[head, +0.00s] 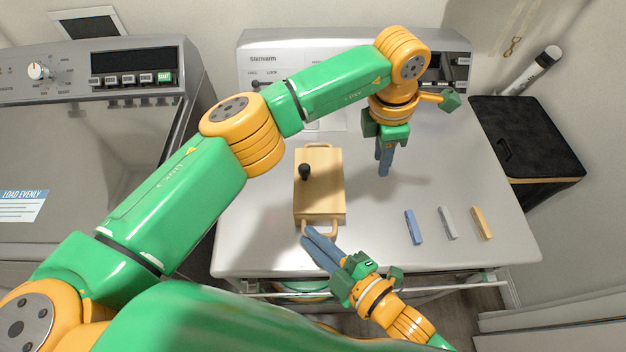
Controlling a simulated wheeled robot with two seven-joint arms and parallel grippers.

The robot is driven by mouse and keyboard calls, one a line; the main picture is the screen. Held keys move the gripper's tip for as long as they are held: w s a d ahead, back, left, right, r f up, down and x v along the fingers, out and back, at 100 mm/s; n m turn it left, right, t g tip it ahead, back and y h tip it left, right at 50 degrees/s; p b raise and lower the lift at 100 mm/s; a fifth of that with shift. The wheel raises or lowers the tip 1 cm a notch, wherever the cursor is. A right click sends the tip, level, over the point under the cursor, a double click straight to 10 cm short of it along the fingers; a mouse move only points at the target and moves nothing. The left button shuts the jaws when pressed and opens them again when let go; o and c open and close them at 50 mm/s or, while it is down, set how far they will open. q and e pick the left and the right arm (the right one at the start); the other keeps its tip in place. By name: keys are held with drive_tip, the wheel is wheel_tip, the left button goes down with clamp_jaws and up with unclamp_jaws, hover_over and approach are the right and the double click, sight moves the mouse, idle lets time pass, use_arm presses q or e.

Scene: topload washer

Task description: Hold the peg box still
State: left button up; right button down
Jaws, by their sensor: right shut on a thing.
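The peg box (325,190) is a light wooden box with a black knob (304,172) on top and a loop handle at its far and near ends. It lies flat on the white washer top. My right gripper (307,234) comes from the lower right and is shut on the near handle. My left gripper (383,172) points down over the washer top, right of the box and apart from it. Its fingers look close together and seem empty, but their gap is not clear.
Blue (413,227), grey (447,223) and yellow (482,223) pegs lie apart at the right of the washer top (360,245). The control panel (270,62) rises behind. A black-lidded bin (535,135) stands right. Another washer (100,130) is at left.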

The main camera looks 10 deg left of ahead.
use_arm(q)
wheel_tip(320, 180, up, 12)
drive_tip(key=a, duration=0.1)
drive_tip(key=shift+s, duration=0.4)
drive_tip(key=shift+a, duration=0.1)
use_arm(e)
drive_tip(key=c, duration=0.8)
unclamp_jaws()
drive_tip(key=shift+d, duration=0.1)
drive_tip(key=shift+v, duration=3.45)
use_arm(q)
drive_tip(key=shift+f, duration=0.1)
use_arm(e)
drive_tip(key=v, duration=0.7)
drive_tip(key=shift+s+d, duration=0.1)
